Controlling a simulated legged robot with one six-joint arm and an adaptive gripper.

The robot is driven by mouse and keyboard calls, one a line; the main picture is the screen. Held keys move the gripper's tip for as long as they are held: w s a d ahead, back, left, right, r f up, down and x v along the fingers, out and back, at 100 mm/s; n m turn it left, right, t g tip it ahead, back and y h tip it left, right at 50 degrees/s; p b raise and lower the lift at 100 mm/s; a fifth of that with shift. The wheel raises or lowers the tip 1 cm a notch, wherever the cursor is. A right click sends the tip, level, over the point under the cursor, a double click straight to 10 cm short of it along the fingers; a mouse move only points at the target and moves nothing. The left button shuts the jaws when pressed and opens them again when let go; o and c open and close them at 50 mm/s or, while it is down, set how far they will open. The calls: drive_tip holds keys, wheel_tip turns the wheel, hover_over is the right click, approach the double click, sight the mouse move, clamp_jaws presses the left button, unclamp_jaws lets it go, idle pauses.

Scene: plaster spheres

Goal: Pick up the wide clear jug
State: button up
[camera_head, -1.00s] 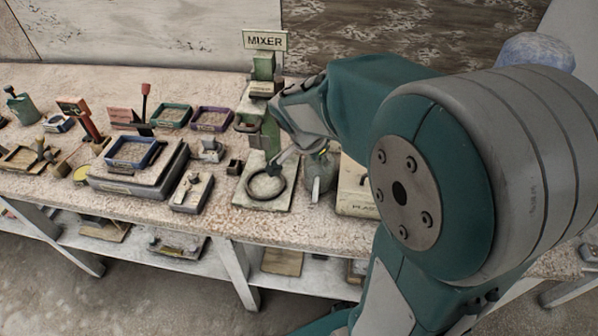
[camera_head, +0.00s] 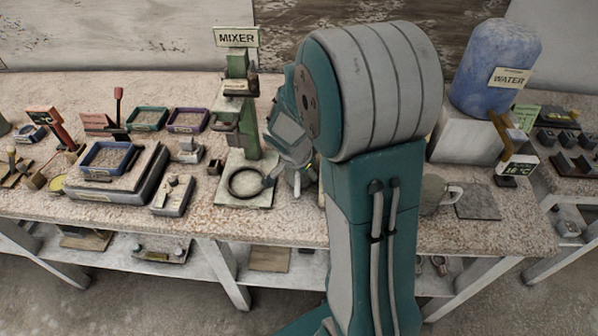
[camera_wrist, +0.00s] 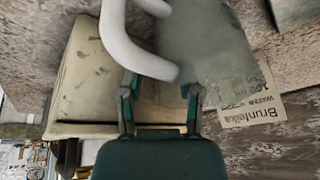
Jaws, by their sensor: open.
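In the wrist view, a jug with a grey, see-through body (camera_wrist: 205,45) and a thick white handle (camera_wrist: 135,55) is close ahead. My gripper (camera_wrist: 160,92) is open, with a finger on each side and the lower end of the handle showing between the fingertips. I cannot tell whether they touch it. In the head view, a greyish jug (camera_head: 299,183) stands right of the mixer, under my wrist and partly hidden. Another greyish jug with a pale handle (camera_head: 455,194) shows right of my arm, its body partly covered.
The green mixer (camera_head: 238,110) with its ring base stands just left of my wrist. A cream box (camera_wrist: 85,75) is left of the jug in the wrist view. A blue water container (camera_head: 495,70) stands at the back right. Trays and tools crowd the bench's left.

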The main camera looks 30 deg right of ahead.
sight(307, 177)
clamp_jaws()
drive_tip(key=shift+r, duration=0.15)
drive_tip(key=shift+r, duration=0.25)
wheel_tip(307, 177, up, 2)
drive_tip(key=shift+r, duration=0.2)
drive_tip(key=s+a+r, duration=0.3)
drive_tip(key=s+r, duration=0.2)
drive_tip(key=s, duration=0.1)
drive_tip(key=s+a+r, duration=0.3)
drive_tip(key=s+r, duration=0.2)
drive_tip(key=s, duration=0.1)
drive_tip(key=shift+s+a, duration=0.25)
drive_tip(key=shift+s, duration=0.05)
